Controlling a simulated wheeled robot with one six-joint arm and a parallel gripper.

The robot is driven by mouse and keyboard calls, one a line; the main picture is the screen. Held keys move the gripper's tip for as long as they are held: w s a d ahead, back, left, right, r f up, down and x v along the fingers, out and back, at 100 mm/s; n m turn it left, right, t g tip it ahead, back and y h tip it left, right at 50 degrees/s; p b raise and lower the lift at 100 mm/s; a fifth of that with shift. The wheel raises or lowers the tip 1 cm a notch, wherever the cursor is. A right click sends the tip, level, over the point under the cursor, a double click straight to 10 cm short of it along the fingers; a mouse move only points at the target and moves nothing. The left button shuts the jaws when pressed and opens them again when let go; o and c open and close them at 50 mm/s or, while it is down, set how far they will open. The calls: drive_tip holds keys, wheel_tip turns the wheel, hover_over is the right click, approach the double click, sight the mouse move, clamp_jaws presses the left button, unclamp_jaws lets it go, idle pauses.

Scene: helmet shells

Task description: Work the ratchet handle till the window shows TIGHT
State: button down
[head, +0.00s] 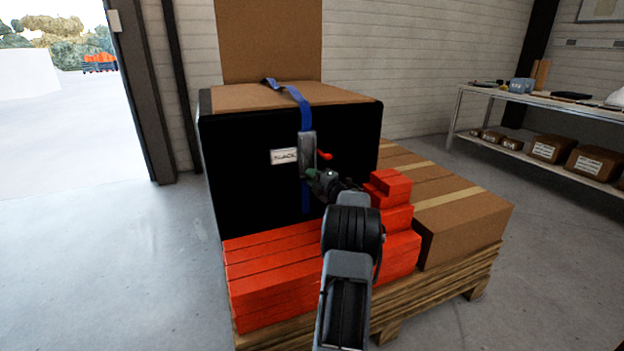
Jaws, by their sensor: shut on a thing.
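A blue strap (291,92) runs over the top of a large black-faced box (240,185) and down its front. The grey ratchet (307,147) sits on the strap against the black face. A small white window (284,156) left of the ratchet carries blurred text that looks like SLACK. A small red-tipped lever (325,155) sticks out to the ratchet's right. My gripper (315,175) is at the ratchet's lower end, shut on what looks like the green-gripped handle (311,173). My gripper and wrist hide part of it.
Red boxes (270,270) and brown cartons (465,215) share the wooden pallet (440,295) with the black-faced box. Red boxes rise close to the right of my wrist. A shelf (560,105) stands at the right wall. The floor at left is clear towards an open doorway.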

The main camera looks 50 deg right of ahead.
drive_tip(key=shift+w+a+r, duration=0.1)
drive_tip(key=shift+r, duration=0.1)
drive_tip(key=c, duration=1)
unclamp_jaws()
drive_tip(key=shift+f, duration=0.1)
drive_tip(key=shift+s+a+f+p, duration=0.15)
drive_tip(key=shift+s+p, duration=0.3)
drive_tip(key=shift+s, duration=1.45)
drive_tip(key=shift+s+a+f+p, duration=0.15)
drive_tip(key=shift+s+p, duration=0.3)
drive_tip(key=shift+s, duration=1.4)
drive_tip(key=shift+d, duration=0.1)
drive_tip(key=shift+c, duration=0.3)
